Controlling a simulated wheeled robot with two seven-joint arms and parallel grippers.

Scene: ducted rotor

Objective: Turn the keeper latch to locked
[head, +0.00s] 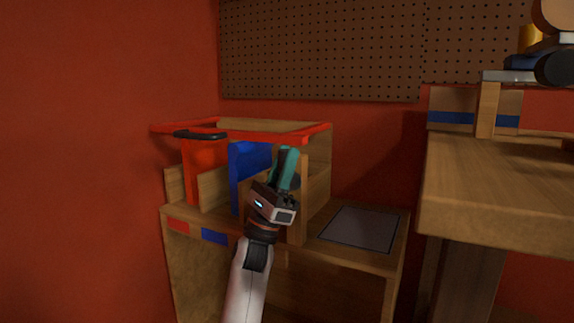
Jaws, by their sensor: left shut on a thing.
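A wooden rack (320,165) stands on a low wooden stand, with a red frame (275,134) across its top. A black handle-like piece (199,134) sits at the frame's left end; I cannot tell whether it is the keeper latch. A red panel (205,170) and a blue panel (246,172) stand upright in the rack. My left gripper (284,182) is at the rack's front right, shut on a teal piece (287,162) that points up. The gripper hides the rack's front there and the teal piece's lower end. My right gripper is out of view.
A grey mat (360,228) lies bare on the stand, right of the rack. A higher wooden table (500,195) stands at right, with several objects at its upper right, cut by the picture edge. A red wall is close at left.

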